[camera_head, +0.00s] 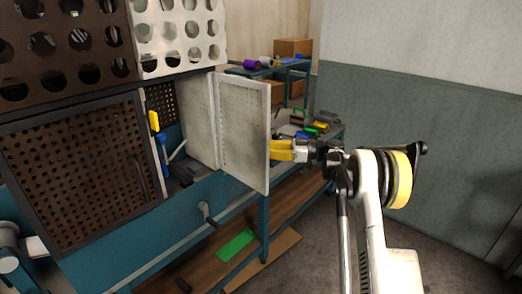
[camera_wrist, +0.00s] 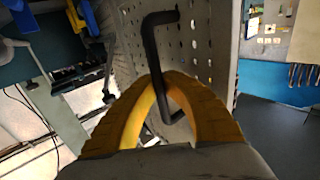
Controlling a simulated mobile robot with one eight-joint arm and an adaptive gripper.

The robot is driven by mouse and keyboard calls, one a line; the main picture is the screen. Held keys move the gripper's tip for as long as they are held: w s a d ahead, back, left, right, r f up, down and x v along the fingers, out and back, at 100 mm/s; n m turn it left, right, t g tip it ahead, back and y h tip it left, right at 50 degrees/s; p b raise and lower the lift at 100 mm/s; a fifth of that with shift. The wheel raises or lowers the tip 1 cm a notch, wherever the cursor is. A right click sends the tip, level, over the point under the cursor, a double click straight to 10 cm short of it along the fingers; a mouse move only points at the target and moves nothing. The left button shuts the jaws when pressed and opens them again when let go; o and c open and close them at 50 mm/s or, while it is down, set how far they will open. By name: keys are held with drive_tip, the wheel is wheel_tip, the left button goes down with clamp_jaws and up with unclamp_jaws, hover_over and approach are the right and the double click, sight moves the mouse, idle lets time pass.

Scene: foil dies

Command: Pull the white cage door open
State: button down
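The white cage door (camera_head: 241,124) is a perforated panel. In the head view it stands swung out from the cabinet front, with a second white perforated panel (camera_head: 201,112) beside it. My gripper (camera_head: 275,150) is at the door's right edge, its yellow fingers partly hidden behind the panel. In the wrist view, the door's perforated face (camera_wrist: 202,45) carries a black bar handle (camera_wrist: 150,50). My gripper's yellow fingertips (camera_wrist: 160,80) come together around this handle and appear closed on it. The handle is hidden in the head view.
A brown perforated door (camera_head: 75,170) is at the left of the blue bench. Tools and parts lie on the bench (camera_head: 325,128) behind my gripper. A crank handle (camera_head: 206,212) sticks out below the white door. The floor at the right (camera_head: 450,240) looks clear.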

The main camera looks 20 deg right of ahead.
drive_tip(key=c, duration=1.5)
unclamp_jaws()
drive_tip(key=shift+s+d, duration=0.15)
drive_tip(key=shift+d, duration=0.2)
drive_tip(key=shift+o, duration=0.2)
drive_tip(key=shift+a, duration=0.1)
drive_tip(key=v, duration=1.2)
